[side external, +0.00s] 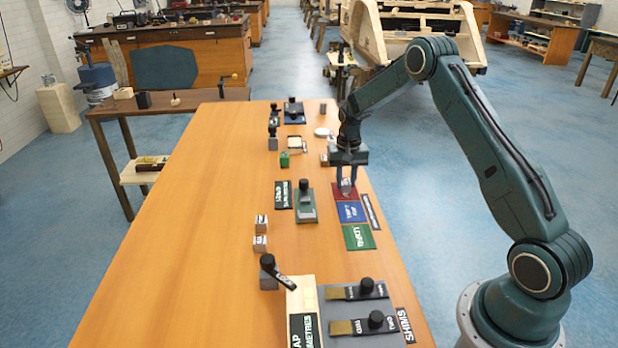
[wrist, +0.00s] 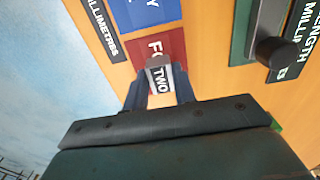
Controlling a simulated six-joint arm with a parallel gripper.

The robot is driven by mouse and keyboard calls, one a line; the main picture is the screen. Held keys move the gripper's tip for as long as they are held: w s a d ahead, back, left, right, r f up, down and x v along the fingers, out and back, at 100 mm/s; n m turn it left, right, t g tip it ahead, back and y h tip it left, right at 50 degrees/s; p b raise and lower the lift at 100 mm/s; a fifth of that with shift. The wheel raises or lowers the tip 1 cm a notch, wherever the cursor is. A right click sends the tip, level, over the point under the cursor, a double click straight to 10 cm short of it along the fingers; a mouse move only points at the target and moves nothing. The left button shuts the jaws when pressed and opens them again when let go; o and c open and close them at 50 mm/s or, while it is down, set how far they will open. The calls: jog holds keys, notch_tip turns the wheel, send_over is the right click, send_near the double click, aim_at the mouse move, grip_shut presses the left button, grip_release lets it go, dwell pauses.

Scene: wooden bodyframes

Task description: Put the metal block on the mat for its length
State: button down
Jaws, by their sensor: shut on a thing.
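My gripper (side external: 347,184) is shut on a small grey metal block (wrist: 157,63) with a white label that seems to read "TWO" in the wrist view. The fingertips (wrist: 159,88) hold it over the red mat (wrist: 172,47); I cannot tell whether it touches. The red mat's lettering is partly hidden by the block. A blue mat (side external: 351,212) and a green mat (side external: 359,237) lie in a row with the red one, toward the side camera. A length gauge (side external: 306,205) with a green base and black knob stands left of the mats, beside its black sign (side external: 283,195).
Two labelled blocks (side external: 261,224) stand left of the mats. A shim station (side external: 355,308) with black knobs is at the front, near a pale wooden block (side external: 304,296). A green cube (side external: 285,159) and other tools are farther back. The left half of the table (side external: 190,230) is clear.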

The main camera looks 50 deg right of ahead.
aim_at(346, 182)
jog(key=shift+f, duration=0.15)
jog(key=c, duration=1.1)
grip_release()
jog(key=shift+c, duration=0.2)
notch_tip(346, 182, up, 12)
